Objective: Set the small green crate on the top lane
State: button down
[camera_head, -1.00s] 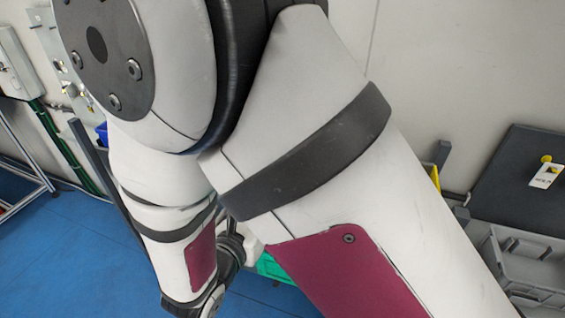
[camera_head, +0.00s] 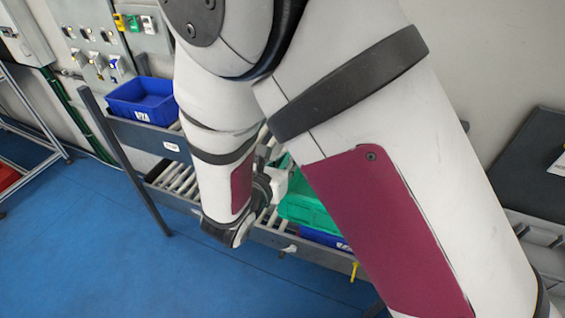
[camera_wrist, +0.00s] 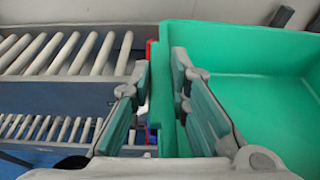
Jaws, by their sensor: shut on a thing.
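The small green crate (camera_head: 308,207) is partly hidden behind my arm in the head view. In the wrist view the crate (camera_wrist: 265,85) fills the right side and looks empty. My gripper (camera_wrist: 160,85) is shut on its left wall, one finger on each side. The upper roller lane (camera_wrist: 70,52) lies to the left of the crate in the wrist view, with a bare stretch of rollers. In the head view the top lane's grey front rail (camera_head: 150,137) shows left of my arm. I cannot tell whether the crate touches the rack.
A blue bin (camera_head: 143,98) stands at the top lane's left end. A lower roller lane (camera_head: 178,180) runs beneath, with another blue bin (camera_head: 326,238) below the green crate. A grey crate (camera_head: 538,240) is at the right. The blue floor (camera_head: 100,250) in front is clear.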

jog(key=w+r+b+x, duration=0.1)
jog(key=b+x, duration=0.5)
jog(key=x, duration=1.8)
jog(key=shift+a+r, duration=0.25)
jog(key=shift+r, duration=0.5)
dwell(0.6)
